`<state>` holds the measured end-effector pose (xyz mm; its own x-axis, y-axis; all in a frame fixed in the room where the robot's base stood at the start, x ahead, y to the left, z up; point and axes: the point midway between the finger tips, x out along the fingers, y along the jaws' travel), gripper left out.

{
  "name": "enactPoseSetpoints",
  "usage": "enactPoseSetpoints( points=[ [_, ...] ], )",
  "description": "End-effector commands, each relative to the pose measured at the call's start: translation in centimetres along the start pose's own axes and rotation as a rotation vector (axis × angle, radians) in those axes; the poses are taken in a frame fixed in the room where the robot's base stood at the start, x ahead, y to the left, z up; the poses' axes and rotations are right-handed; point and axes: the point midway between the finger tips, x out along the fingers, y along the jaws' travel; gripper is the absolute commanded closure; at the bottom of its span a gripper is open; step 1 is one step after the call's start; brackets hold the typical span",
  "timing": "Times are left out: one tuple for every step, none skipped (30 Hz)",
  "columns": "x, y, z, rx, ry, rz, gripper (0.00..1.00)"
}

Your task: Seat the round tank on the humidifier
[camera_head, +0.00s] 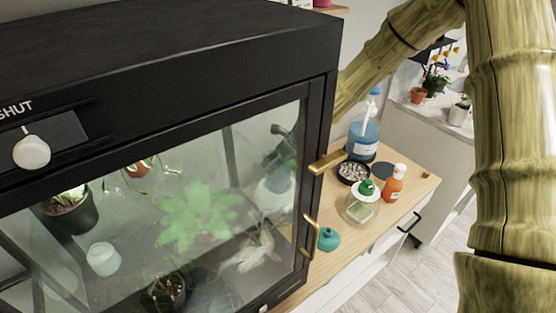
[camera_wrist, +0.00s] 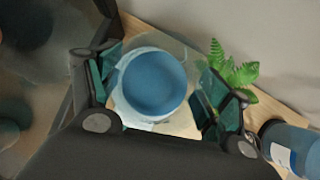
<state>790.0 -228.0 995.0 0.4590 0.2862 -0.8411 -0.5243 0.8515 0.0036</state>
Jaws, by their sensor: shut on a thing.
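The round tank (camera_wrist: 153,84) is blue and sits between the two fingers of my gripper (camera_wrist: 160,88) in the wrist view, seen from above. My gripper is shut on it. A pale white rim shows around and below the tank; I cannot tell whether this is part of the tank or the humidifier under it. In the head view, my arm reaches behind the glass cabinet. A dim bluish round shape (camera_head: 273,192) shows through the glass there, likely the tank, with a dark part of my gripper (camera_head: 285,145) above it. Whether the tank touches a base is hidden.
A black glass-fronted cabinet (camera_head: 200,60) with plants fills the left. On the wooden top (camera_head: 405,205) stand a blue pump bottle (camera_head: 364,142), a pebble dish (camera_head: 353,173), a green-lidded jar (camera_head: 362,208), an orange bottle (camera_head: 394,184) and a teal piece (camera_head: 329,239). A fern (camera_wrist: 232,72) is beside my gripper.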

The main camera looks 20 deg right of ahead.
Motion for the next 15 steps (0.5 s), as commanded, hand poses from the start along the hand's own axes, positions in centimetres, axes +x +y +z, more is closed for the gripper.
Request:
enactPoseSetpoints(
  points=[
    [0.03, -0.02, 0.06, 0.000, -0.001, 0.000, 0.94],
    [0.06, -0.01, 0.03, 0.000, -0.001, 0.000, 0.94],
    [0.11, -0.02, 0.00, 0.000, -0.001, 0.000, 0.94],
    [0.15, -0.02, -0.02, 0.000, -0.001, 0.000, 0.94],
    [0.19, -0.02, -0.05, 0.000, -0.001, 0.000, 0.94],
    [0.23, -0.02, -0.08, 0.000, -0.001, 0.000, 0.94],
    [0.27, -0.02, -0.10, 0.000, -0.001, 0.000, 0.94],
    [0.30, -0.02, -0.12, 0.000, -0.001, 0.000, 0.94],
    [0.35, -0.02, -0.15, 0.000, -0.001, 0.000, 0.94],
    [0.39, -0.02, -0.18, 0.000, -0.001, 0.000, 0.94],
    [0.42, -0.02, -0.20, 0.000, -0.001, 0.000, 0.94],
    [0.47, -0.02, -0.23, -0.001, -0.001, 0.000, 0.94],
    [0.51, -0.02, -0.25, -0.001, -0.001, 0.000, 0.94],
    [0.54, -0.02, -0.27, -0.001, -0.001, 0.000, 0.94],
    [0.59, -0.02, -0.31, 0.000, -0.001, 0.000, 0.94]
  ],
)
